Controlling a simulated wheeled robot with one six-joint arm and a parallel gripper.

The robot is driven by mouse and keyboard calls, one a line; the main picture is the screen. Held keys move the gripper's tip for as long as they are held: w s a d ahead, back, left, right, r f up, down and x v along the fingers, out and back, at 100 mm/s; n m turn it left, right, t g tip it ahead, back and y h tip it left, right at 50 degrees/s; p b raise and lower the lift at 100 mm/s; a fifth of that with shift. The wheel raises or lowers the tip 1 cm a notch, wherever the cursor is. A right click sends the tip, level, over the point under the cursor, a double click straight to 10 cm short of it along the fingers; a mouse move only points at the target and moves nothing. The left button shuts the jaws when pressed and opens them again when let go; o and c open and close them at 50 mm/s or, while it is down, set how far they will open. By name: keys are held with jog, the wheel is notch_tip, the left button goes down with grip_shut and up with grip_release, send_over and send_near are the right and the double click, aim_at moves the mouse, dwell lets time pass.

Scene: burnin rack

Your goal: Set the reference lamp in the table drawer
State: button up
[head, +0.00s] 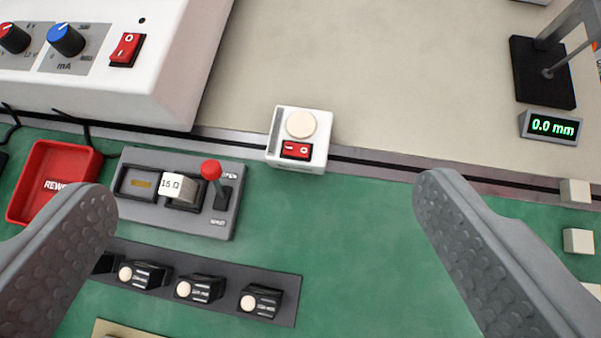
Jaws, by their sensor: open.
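A small white box with a round cream dome and a red rocker switch, which looks like the reference lamp (318,150), stands at the back edge of the green mat, by the dark rail. Its dome appears unlit. My gripper (264,188) is open wide and empty, one finger at the left and one at the right of the picture. The white box shows between and slightly beyond the fingertips, not touched. No table drawer shows in this view.
A grey fixture (138,213) with a red-knobbed lever and a block marked 15 Ω sits left, beside a red tray (75,164). A dark strip (222,309) holds several black modules. A white power supply (150,90) stands behind; a gauge (550,125) stands right. The mat's middle is clear.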

aim_at(300, 134)
jog(key=w+d+f+m+g, duration=0.1)
jog(key=w+f+g, duration=0.2)
jog(key=w+g, duration=0.3)
jog(key=w+f+m+g, duration=0.1)
jog(key=w+f+g, duration=0.25)
jog(key=w, duration=0.35)
jog(key=shift+g, duration=0.25)
jog(key=f, duration=1.2)
jog(key=shift+w+d, duration=0.15)
jog(key=shift+d, duration=0.05)
jog(key=shift+w+d+f, duration=0.1)
jog(key=shift+f, duration=1.25)
jog(key=shift+d+f, duration=0.1)
jog(key=shift+f, duration=1.2)
jog(key=c, duration=1.2)
jog(key=shift+r, duration=5.15)
jog(key=shift+c, duration=0.2)
jog(key=shift+f, duration=5)
